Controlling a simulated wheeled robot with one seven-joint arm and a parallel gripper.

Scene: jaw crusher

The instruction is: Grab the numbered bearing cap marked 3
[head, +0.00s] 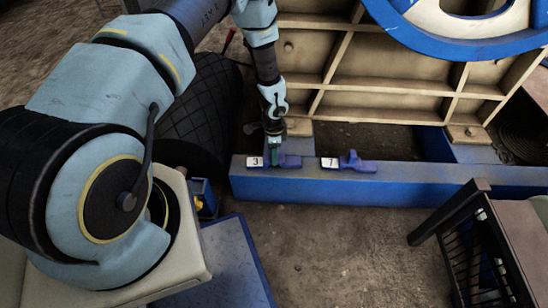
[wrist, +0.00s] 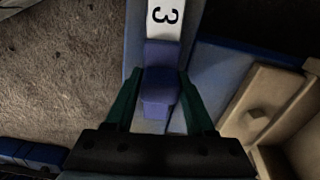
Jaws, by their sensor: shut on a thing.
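The bearing cap marked 3 (head: 289,161) is a small purple-blue piece on the blue beam in the head view, beside a white label with a 3 (head: 255,161). My gripper (head: 275,158) reaches down onto it from above. In the wrist view the cap (wrist: 158,88) sits between the two green fingers of my gripper (wrist: 160,95), which are shut on it. The label (wrist: 163,20) shows at the top of that view. The cap appears to rest on the beam; I cannot tell any gap beneath it.
A cream ribbed frame (head: 385,65) stands behind.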

